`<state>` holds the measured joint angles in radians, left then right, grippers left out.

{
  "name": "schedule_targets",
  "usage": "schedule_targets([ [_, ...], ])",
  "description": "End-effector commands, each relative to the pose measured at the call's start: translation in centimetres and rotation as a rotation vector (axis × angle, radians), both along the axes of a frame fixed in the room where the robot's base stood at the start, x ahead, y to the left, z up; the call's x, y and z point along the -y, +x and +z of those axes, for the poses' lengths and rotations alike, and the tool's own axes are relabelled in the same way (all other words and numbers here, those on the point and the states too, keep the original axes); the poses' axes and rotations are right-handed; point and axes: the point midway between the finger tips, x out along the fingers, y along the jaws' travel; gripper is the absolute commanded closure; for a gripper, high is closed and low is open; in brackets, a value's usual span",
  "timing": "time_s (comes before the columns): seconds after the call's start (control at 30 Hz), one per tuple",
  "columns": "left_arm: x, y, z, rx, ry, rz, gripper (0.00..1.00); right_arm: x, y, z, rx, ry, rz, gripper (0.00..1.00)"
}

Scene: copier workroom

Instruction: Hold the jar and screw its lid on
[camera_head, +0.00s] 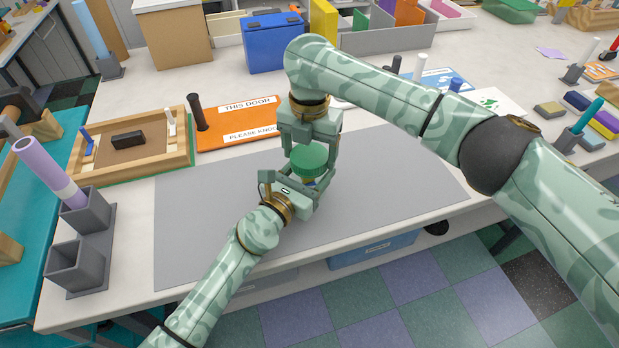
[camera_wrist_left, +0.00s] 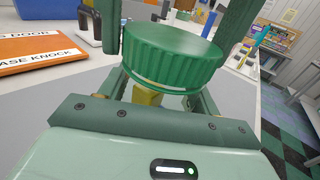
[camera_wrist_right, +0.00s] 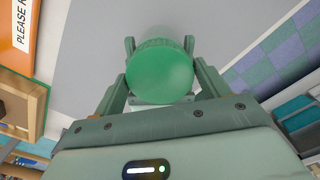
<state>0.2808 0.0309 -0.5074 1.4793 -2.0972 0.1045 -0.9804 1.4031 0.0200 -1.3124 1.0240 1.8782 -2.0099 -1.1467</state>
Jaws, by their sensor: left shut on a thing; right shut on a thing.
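The green ribbed lid (camera_head: 309,160) sits over the mouth of the jar, and its side fills the middle of the left wrist view (camera_wrist_left: 172,55). The jar is mostly hidden by the lid and jaws; a yellow part (camera_wrist_left: 148,95) shows below the lid. My left gripper (camera_head: 298,184) is shut on the jar from the lower left, above the grey mat. My right gripper (camera_head: 309,146) points down from above, its fingers shut on the lid's sides; the round lid top (camera_wrist_right: 160,75) shows between them in the right wrist view. I cannot tell how far the lid is seated.
The grey mat (camera_head: 400,190) below is clear. An orange door sign (camera_head: 235,122) and a wooden tray (camera_head: 130,145) lie to the left. A blue box (camera_head: 272,42) stands behind. Grey holders (camera_head: 80,265) stand at the table's left front.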

Motion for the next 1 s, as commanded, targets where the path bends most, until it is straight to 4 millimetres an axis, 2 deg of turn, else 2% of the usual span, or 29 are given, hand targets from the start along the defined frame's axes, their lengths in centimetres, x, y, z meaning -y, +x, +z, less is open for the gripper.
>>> schedule_targets([
  [0.4, -0.06, 0.02, -0.03, -0.001, 0.001, 0.001, 1.0, 0.06, 0.01, -0.02, 0.003, -0.002, -1.313, 0.53],
  [0.5, -0.05, 0.01, -0.04, -0.001, 0.001, 0.001, 1.0, 0.02, 0.0, -0.03, 0.001, -0.001, -1.597, 0.53],
  [0.6, -0.05, 0.01, -0.04, 0.0, 0.001, 0.001, 1.0, 0.02, -0.01, -0.08, 0.002, -0.001, -1.807, 0.53],
  [0.77, -0.04, 0.0, -0.04, 0.0, 0.001, 0.0, 1.0, 0.02, -0.01, -0.09, 0.001, -0.001, -1.824, 0.53],
  [0.8, -0.03, -0.01, -0.04, 0.0, 0.001, 0.0, 1.0, 0.02, -0.01, -0.08, 0.001, -0.001, -1.824, 0.17],
  [0.83, -0.03, -0.01, -0.04, 0.0, 0.001, 0.0, 1.0, 0.01, -0.02, -0.09, 0.001, -0.001, -1.823, 0.09],
  [0.87, -0.03, -0.01, -0.04, 0.0, 0.001, 0.0, 1.0, 0.01, -0.02, -0.09, 0.001, -0.001, -1.823, 0.04],
  [1.0, -0.02, -0.01, -0.04, -0.001, 0.001, 0.0, 1.0, 0.0, -0.03, -0.09, 0.001, -0.002, -1.822, 0.04],
])
